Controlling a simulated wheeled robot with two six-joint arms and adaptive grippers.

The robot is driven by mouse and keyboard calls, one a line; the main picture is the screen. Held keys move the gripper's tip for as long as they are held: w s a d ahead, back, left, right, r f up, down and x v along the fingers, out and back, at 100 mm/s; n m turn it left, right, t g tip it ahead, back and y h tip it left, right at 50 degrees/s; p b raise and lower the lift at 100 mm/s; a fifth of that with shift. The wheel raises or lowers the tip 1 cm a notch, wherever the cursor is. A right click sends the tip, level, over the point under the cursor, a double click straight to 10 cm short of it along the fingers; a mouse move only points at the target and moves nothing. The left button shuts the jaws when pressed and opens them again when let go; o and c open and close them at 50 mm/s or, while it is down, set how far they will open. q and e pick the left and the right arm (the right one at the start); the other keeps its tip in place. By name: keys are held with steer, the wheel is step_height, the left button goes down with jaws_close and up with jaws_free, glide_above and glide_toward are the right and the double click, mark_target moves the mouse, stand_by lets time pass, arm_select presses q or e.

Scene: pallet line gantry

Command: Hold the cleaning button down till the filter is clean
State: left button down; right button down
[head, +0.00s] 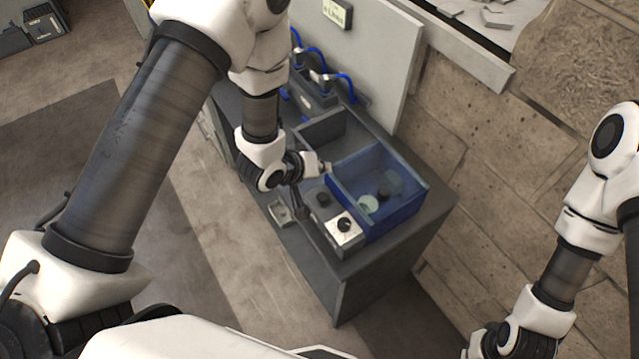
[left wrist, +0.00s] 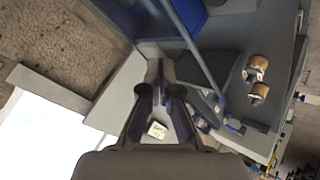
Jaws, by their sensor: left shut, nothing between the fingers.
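I cannot tell which one is the cleaning button. My left gripper (head: 303,212) is shut and empty, close beside the dark box; contact cannot be told. Its fingers also show in the left wrist view (left wrist: 160,70). My right gripper is not in view; only its arm shows.
A grey board (head: 385,50) with a label (head: 337,13) rises behind the cabinet. Blue hoses (head: 340,82) run at the cabinet's back. Two tan cylinders (left wrist: 257,68) show in the left wrist view. Open floor lies left of the cabinet.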

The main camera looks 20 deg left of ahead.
arm_select(q)
steer(key=b, duration=0.7)
glide_toward(327, 193)
steer(key=w, duration=0.1)
steer(key=w+d+f, duration=0.1)
steer(key=w, duration=0.1)
steer(key=w+d+f, duration=0.1)
steer(key=shift+w+f, duration=0.1)
steer(key=shift+w, duration=0.15)
steer(key=shift+f, duration=0.4)
steer(key=shift+f, duration=0.15)
stand_by(0.3)
steer(key=shift+f+b, duration=0.25)
steer(key=shift+b, duration=0.15)
steer(key=shift+f+b, duration=0.35)
steer(key=shift+f, duration=0.2)
stand_by(4.5)
